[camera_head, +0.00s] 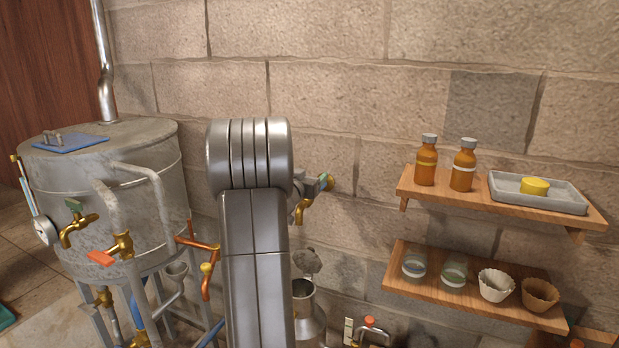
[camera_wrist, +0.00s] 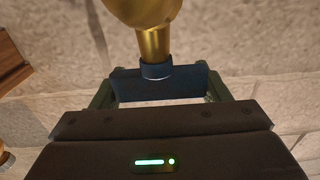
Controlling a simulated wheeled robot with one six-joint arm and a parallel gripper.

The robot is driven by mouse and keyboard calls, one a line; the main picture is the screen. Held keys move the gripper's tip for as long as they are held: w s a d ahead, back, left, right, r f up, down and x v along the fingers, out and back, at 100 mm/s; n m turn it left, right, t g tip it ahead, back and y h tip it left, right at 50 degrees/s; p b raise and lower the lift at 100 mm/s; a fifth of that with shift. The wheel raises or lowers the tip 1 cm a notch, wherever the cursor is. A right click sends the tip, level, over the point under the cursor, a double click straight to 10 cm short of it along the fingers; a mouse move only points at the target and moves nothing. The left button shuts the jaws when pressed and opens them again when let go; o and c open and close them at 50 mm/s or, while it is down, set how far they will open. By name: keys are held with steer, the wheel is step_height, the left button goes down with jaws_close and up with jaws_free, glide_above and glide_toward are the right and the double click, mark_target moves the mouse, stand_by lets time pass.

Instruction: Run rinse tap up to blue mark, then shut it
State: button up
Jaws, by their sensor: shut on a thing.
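A brass wall tap (camera_head: 301,211) with a green-blue handle (camera_head: 326,182) shows just right of my arm in the head view. My gripper (camera_head: 312,188) is at this tap, partly hidden behind my arm. In the wrist view my gripper (camera_wrist: 160,90) is shut on a dark blue handle bar (camera_wrist: 190,82), which spans between its fingers. A brass stem (camera_wrist: 154,44) with a dark blue collar (camera_wrist: 156,71) meets the bar. I cannot make out running water, or a blue mark on a vessel below the tap.
A metal can (camera_head: 308,312) stands below the wall tap. At right, wooden shelves (camera_head: 475,203) hold amber bottles (camera_head: 426,165), a tray (camera_head: 565,197), jars and cups.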

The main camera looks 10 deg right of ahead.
steer(key=shift+w+a+f+n+t+y+b, duration=0.1)
steer(key=shift+n+t+y+b, duration=0.45)
steer(key=shift+b, duration=0.6)
steer(key=shift+a+n+t+y+b, duration=0.1)
steer(key=shift+n+t+y+b, duration=0.15)
steer(key=shift+n+y+b, duration=0.55)
steer(key=n+t+y+b, duration=0.1)
steer(key=y+b, duration=0.1)
steer(key=b, duration=0.3)
steer(key=shift+b, duration=0.35)
steer(key=y+b, duration=0.1)
steer(key=b, duration=0.4)
steer(key=n+y+b, duration=0.1)
steer(key=y+b, duration=0.1)
steer(key=b, duration=0.2)
steer(key=shift+w+a+f+b, duration=0.1)
steer(key=shift+w+a+b, duration=0.1)
steer(key=shift+b, duration=0.2)
steer(key=n+y+b, duration=0.2)
steer(key=b, duration=1)
steer(key=shift+f+y, duration=0.15)
steer(key=shift+y, duration=0.1)
steer(key=shift+a+n+y+b, duration=0.1)
steer(key=shift+n+y+b, duration=0.4)
steer(key=shift+b, duration=0.55)
steer(key=shift+s+a+n+y+b, duration=0.15)
steer(key=shift+n+y+b, duration=0.4)
steer(key=shift+y+b, duration=0.35)
steer(key=o, duration=1)
steer(key=shift+r, duration=0.3)
